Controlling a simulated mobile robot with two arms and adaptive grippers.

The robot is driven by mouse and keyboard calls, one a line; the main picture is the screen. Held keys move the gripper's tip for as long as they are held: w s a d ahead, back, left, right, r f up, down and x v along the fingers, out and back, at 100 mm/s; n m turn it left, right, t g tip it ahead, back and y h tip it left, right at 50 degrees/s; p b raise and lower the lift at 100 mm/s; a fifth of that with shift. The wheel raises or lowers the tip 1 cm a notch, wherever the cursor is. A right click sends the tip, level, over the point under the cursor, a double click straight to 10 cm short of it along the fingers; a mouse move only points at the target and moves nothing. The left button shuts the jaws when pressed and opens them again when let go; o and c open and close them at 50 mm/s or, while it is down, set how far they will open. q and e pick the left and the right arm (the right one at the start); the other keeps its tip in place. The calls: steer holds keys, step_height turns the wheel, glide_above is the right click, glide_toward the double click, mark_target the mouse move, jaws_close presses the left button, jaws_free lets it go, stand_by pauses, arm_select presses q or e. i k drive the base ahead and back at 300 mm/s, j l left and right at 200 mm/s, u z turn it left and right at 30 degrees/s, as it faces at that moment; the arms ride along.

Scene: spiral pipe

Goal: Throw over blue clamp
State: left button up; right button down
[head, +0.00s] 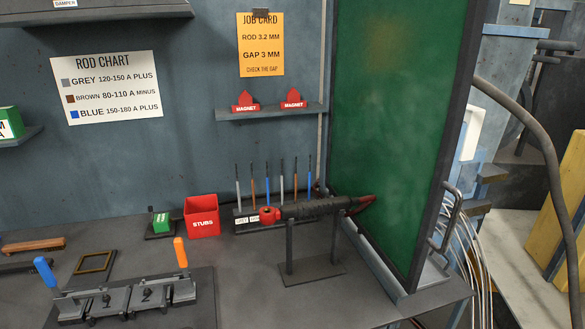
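The blue clamp (45,272) stands at the left end of a dark metal fixture (140,316) at the lower left of the head view. Its blue handle points up and leans to the left. Two grey plates sit on the fixture, plate 1 (107,302) and plate 2 (147,296). An orange-handled clamp (181,253) stands at the fixture's right end, its handle up and leaning slightly left. The fixture's lower part is cut off by the picture edge. Neither of my grippers is in view.
An electrode holder (310,208) rests on a stand (312,268) right of the fixture. Behind are a red stubs bin (202,216) and several rods in a rack (250,226). A green screen (395,130) bounds the right. The bench (245,295) between fixture and stand is clear.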

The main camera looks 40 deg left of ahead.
mark_target(40, 264)
steer(key=j+u, duration=0.1)
steer(key=u, duration=0.25)
steer(key=k+j+u, duration=0.1)
steer(key=u, duration=0.25)
steer(key=j+u, duration=0.35)
steer(key=j, duration=0.6)
steer(key=j+u, duration=0.3)
steer(key=j, duration=0.7)
steer(key=k+j, duration=0.1)
steer(key=j, duration=0.3)
steer(key=k+l+u, duration=0.15)
steer(key=i+j, duration=0.25)
